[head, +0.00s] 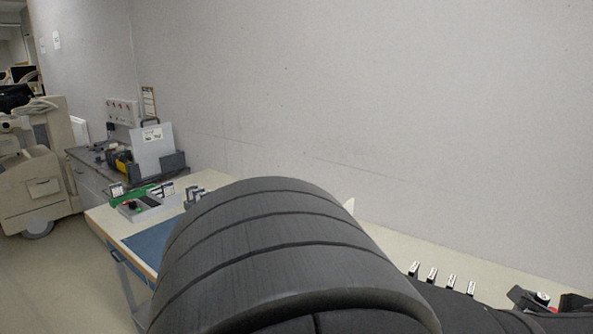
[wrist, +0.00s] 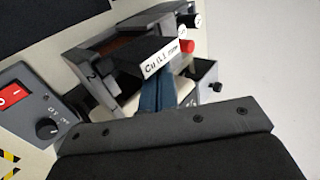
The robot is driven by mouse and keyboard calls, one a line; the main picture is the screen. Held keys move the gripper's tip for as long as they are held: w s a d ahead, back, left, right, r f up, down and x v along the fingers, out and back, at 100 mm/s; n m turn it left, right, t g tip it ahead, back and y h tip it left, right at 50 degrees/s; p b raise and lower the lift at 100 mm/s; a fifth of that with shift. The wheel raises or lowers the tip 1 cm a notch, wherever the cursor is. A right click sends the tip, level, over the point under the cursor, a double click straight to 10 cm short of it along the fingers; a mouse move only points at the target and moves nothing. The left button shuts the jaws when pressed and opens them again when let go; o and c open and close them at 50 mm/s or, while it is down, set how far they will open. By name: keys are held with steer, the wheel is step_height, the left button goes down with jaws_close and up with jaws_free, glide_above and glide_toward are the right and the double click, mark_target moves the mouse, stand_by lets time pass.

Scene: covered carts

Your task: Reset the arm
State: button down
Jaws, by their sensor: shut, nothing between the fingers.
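In the wrist view, the dark housing of my gripper fills the bottom. Two narrow blue-grey fingers (wrist: 159,84) stick out beyond it, side by side and shut, with nothing seen between them. Their tips are in front of a dark grey device with a white label (wrist: 163,58); whether they touch it I cannot tell. In the head view, a large dark ribbed link of my own arm covers the lower middle. It hides my gripper and much of the table.
In the head view, a pale table (head: 205,180) with a blue mat (head: 148,246) runs along a wall. A green-and-grey device (head: 140,200) stands on it. A grey bench (head: 90,166) and a beige machine (head: 35,185) stand at left.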

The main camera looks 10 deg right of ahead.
steer(key=s+a+f+v, duration=0.1)
steer(key=v, duration=1.1)
steer(key=w+d+r+n+g+y, duration=0.15)
steer(key=w+r+n+g, duration=0.25)
steer(key=w+n, duration=0.4)
steer(key=w+d+r+n+g+y, duration=0.15)
steer(key=w+r+n+g, duration=0.3)
steer(key=n, duration=0.65)
steer(key=w+x, duration=0.1)
steer(key=x, duration=0.5)
steer(key=shift+d+f+m+t+h, duration=0.15)
steer(key=shift+d+m+t+h, duration=0.15)
steer(key=shift+t+h, duration=0.1)
